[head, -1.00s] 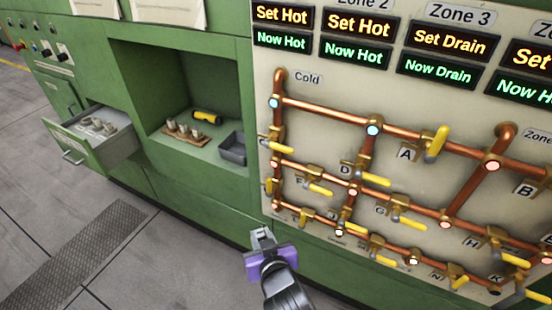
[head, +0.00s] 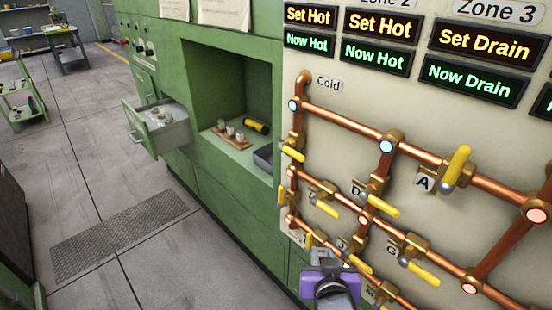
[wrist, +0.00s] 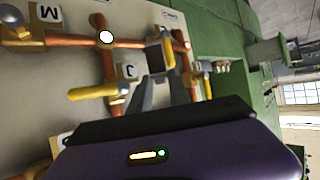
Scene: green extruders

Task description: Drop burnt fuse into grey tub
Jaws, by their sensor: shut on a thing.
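My gripper (head: 322,258) shows at the bottom of the head view, in front of the pipe panel, to the right of and below the niche. In the wrist view its two fingers (wrist: 160,92) are closed on a small pale, dark-faced piece (wrist: 155,58), which looks like the burnt fuse; its markings cannot be read. The grey tub (head: 263,158) sits at the right side of the niche floor, partly cut off by the niche edge. My gripper is apart from the tub and outside the niche.
The niche also holds a wooden block with several fuses (head: 231,137) and a yellow-black flashlight (head: 257,126). An open drawer (head: 162,128) juts out at left with pale pieces inside. Yellow valve handles (head: 381,205) stick out from the copper pipes.

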